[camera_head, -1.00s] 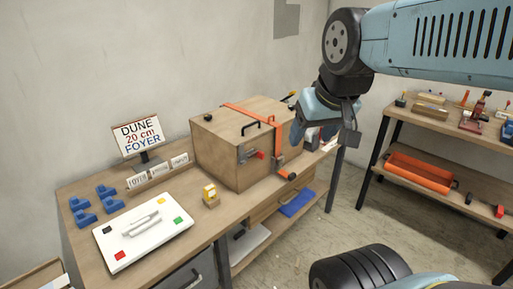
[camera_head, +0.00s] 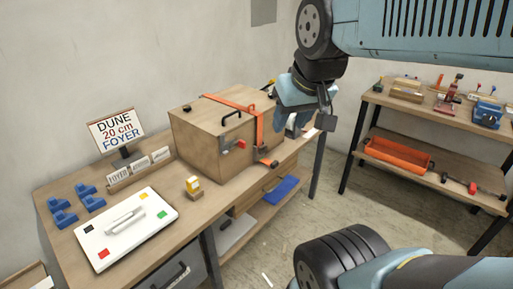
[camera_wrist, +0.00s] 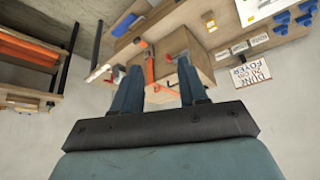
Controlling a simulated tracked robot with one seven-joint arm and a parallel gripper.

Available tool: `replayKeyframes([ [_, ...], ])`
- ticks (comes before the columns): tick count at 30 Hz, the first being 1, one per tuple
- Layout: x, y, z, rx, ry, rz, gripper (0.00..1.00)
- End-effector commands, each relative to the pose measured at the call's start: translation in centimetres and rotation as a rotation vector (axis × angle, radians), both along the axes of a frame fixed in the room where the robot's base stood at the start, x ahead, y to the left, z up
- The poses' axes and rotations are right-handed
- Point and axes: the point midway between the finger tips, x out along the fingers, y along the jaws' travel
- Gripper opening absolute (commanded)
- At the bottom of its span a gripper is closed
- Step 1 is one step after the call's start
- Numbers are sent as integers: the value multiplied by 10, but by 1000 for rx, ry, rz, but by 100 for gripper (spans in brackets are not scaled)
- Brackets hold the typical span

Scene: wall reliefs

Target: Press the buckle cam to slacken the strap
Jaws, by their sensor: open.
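A wooden box (camera_head: 200,140) stands on the workbench, with an orange strap (camera_head: 259,130) across its lid and down its front. A dark and orange piece that looks like the buckle (camera_head: 268,162) is at the strap's lower end; its cam cannot be made out. My gripper (camera_head: 286,124) is open and empty, just right of the box in the head view. In the wrist view, the strap (camera_wrist: 149,66) shows between the two fingers of my gripper (camera_wrist: 160,70), beyond them. I see no contact.
A red-handled latch (camera_head: 239,144) and a black handle (camera_head: 231,119) are on the box. A shelf with an orange tray (camera_head: 398,154) stands right, across open floor.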

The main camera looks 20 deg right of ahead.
Motion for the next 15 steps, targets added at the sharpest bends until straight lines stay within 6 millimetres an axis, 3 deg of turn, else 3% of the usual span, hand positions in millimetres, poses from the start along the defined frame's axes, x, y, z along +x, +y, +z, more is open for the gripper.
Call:
replayKeyframes([
  [2,0,0,0,0,0,0,35],
  [12,0,0,0,0,0,0,2],
  [15,0,0,0,0,0,0,0],
])
